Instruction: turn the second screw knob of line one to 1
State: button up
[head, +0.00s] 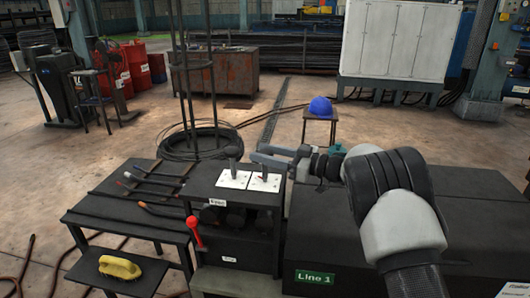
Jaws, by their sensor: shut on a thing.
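Two white plates lie side by side on top of the dark machine box (235,222). The left plate (229,181) carries a dark upright knob (233,167). The right plate (260,186) carries the second screw knob (265,173), partly covered by my gripper. My gripper (262,155) reaches in from the right, just above the right plate, and is shut on the top of the second knob. The knob's setting and the plate markings are too small to read. A green "Line 1" sign (315,277) is on the dark housing to the right.
A red-handled lever (195,228) stands on the box's left front. A dark table (130,205) at left holds several tools, with a yellow object (120,267) on a lower shelf. A wire coil (200,143) and a stool with a blue helmet (320,106) stand behind.

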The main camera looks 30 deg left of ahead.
jog(key=o, duration=1.1)
jog(key=shift+c, duration=0.2)
jog(key=shift+d, duration=0.15)
jog(key=d, duration=1.7)
jog(key=shift+w+p, duration=0.4)
jog(key=shift+p, duration=0.05)
